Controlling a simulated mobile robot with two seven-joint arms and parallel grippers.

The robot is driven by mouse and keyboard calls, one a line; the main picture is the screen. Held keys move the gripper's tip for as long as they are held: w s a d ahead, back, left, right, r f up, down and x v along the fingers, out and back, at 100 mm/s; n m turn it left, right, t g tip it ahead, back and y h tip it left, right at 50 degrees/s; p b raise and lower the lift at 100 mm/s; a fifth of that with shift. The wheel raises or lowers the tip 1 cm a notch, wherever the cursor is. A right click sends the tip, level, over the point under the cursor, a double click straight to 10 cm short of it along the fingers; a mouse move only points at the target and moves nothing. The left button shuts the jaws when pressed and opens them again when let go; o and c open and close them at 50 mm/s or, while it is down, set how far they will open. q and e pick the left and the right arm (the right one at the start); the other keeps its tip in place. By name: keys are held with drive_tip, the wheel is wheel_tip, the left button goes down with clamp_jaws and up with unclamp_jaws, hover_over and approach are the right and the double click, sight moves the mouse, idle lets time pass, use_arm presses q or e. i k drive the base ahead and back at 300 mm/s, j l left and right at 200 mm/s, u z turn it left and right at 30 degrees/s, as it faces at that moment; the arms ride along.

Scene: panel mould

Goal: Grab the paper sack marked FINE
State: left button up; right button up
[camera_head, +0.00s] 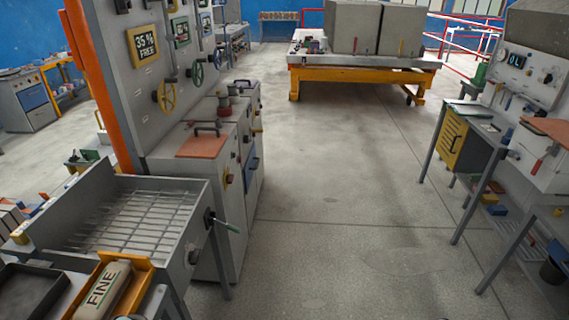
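The paper sack marked FINE (103,292) is tan with dark lettering. It lies in an orange tray (139,266) at the bottom left of the head view, tilted, with its top toward the upper right. The picture's lower edge cuts off its near end. Neither of my grippers is in view, so I cannot see whether they are open or shut.
A metal trough with a wire grid (135,222) and a side crank (222,223) stands just behind the sack. A dark tray (25,292) lies left of it. Grey cabinets (215,165) stand beyond. The middle floor (330,220) is clear; a workbench (480,130) is at right.

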sight(103, 298)
drive_tip(key=u, duration=1.65)
drive_tip(key=k+l+u, duration=0.1)
drive_tip(key=u, duration=0.15)
drive_tip(key=l, duration=0.1)
